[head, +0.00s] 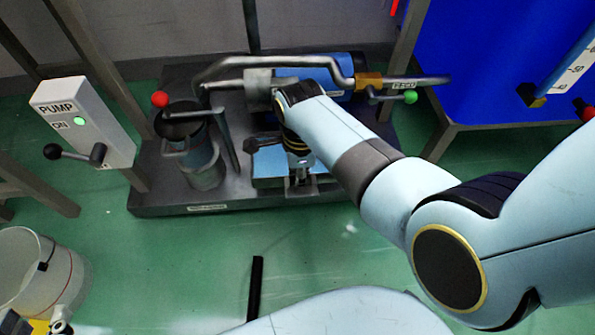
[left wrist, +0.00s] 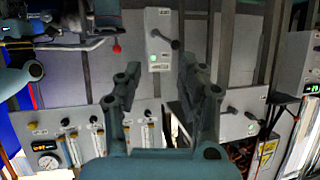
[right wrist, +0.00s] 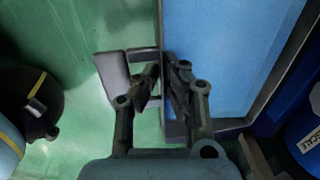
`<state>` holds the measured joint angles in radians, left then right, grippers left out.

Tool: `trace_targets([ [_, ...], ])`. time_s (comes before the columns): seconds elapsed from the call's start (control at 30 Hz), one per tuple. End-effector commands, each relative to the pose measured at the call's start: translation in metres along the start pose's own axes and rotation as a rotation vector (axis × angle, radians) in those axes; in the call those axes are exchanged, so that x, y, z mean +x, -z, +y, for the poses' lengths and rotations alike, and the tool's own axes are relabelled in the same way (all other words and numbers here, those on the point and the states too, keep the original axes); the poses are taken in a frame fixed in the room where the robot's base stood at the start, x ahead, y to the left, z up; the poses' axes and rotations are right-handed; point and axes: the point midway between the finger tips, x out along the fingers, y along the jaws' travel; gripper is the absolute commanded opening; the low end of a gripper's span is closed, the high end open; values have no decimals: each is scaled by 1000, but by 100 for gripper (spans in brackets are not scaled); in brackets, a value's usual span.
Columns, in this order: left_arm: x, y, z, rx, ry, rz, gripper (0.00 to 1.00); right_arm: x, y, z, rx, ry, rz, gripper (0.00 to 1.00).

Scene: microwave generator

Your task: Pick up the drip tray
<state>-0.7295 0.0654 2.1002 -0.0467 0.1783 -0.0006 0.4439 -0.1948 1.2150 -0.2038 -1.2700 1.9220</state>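The drip tray (head: 265,168), a light-blue tray with a grey rim, is at the front of the dark pump skid in the head view. It fills the upper middle of the right wrist view (right wrist: 225,60), with a grey handle (right wrist: 114,78) sticking out from its side. My right gripper (right wrist: 162,68) is at that side, its fingertips close together on either side of the tray's edge by the handle. It appears shut on the tray; the exact contact is partly hidden. In the left wrist view my left gripper (left wrist: 160,75) is open and empty, away from the tray.
A dark pump skid (head: 165,198) carries a grey cylinder (head: 200,165), pipes and a blue motor (head: 318,76). A pump switch box (head: 85,115) stands left, with a white bucket (head: 35,265) below it. A large blue tank (head: 500,60) is at right. Green floor in front is mostly clear.

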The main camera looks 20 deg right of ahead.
Motion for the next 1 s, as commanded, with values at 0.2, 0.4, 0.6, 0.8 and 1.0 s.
trace_targets([
  [0.2, -3, -11, -2, -9, 2, -133, 40, -11, 8, 6, 0, 5, 0, 0],
  [0.4, -3, -14, -5, -19, 3, -280, 40, -20, 17, 17, -1, 6, -1, 0],
  [0.6, -3, -3, -7, -25, 0, -398, 40, -28, 27, 27, 0, 5, -1, 0],
  [0.8, -9, 9, -9, -29, -4, -515, 40, -37, 37, 37, 0, 6, 0, 0],
  [1.0, -19, 20, -10, -33, -12, -625, 40, -44, 46, 47, 0, 6, -1, 0],
])
